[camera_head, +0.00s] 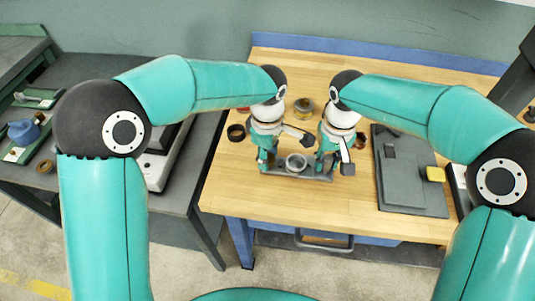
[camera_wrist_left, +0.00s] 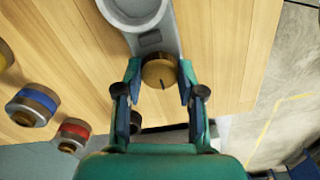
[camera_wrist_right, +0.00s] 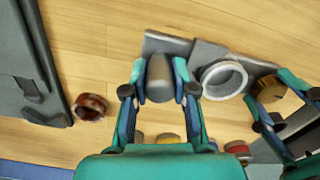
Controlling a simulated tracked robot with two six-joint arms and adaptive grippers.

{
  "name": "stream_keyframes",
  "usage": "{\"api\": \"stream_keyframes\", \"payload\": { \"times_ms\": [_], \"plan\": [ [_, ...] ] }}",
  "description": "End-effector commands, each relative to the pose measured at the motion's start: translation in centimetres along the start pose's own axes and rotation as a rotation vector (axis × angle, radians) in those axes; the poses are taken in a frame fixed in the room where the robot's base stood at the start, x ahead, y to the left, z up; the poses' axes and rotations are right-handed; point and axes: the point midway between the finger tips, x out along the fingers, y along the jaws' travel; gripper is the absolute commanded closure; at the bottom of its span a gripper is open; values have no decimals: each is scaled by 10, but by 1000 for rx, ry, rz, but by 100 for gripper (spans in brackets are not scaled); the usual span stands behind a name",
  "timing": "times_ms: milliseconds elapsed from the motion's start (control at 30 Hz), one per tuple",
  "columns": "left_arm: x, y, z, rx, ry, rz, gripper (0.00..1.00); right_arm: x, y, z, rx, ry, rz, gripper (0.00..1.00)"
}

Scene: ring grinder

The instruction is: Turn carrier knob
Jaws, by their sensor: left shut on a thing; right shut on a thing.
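The grey carrier (camera_head: 318,176) lies near the front of the wooden table. A pale ring (camera_head: 296,162) sits in its middle, also in the right wrist view (camera_wrist_right: 223,80). The brass carrier knob (camera_wrist_left: 160,72) is at one end; a dark line marks its face. My left gripper (camera_head: 263,164) is shut on the knob, a finger on each side. My right gripper (camera_head: 327,163) is shut on a grey cylindrical post (camera_wrist_right: 159,79) at the carrier's other end. In the head view the grippers mostly hide the knob and post.
A dark grey panel (camera_head: 412,180) with a yellow block (camera_head: 434,174) lies to the right. Jars with blue (camera_wrist_left: 33,105) and red (camera_wrist_left: 71,134) bands stand behind the carrier. A brown ring (camera_wrist_right: 90,106) lies between carrier and panel. A dark ring (camera_head: 236,132) lies at left.

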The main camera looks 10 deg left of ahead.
Motion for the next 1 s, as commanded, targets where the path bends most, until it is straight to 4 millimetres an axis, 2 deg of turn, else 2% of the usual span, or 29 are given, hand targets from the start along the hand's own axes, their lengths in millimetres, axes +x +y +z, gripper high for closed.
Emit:
{"api": "stream_keyframes", "payload": {
  "times_ms": [233, 633, 667, 800, 1000],
  "plan": [
    [4, -3, -1, -59, 2, -13, 96, 0, 1, -1, 2, 3, 1, 100],
    [4, -4, 0, -65, 2, -16, 96, 1, 1, -1, 3, 2, 2, 100],
    [4, -4, -1, -65, 2, -17, 60, 1, 1, -1, 3, 2, 2, 100],
    [3, -4, 0, -65, 2, -14, 37, 0, 1, -1, 3, 2, 2, 100],
    [1, -2, 0, -64, 1, -8, 36, 0, 1, 0, 2, 1, 1, 100]
  ]
}}
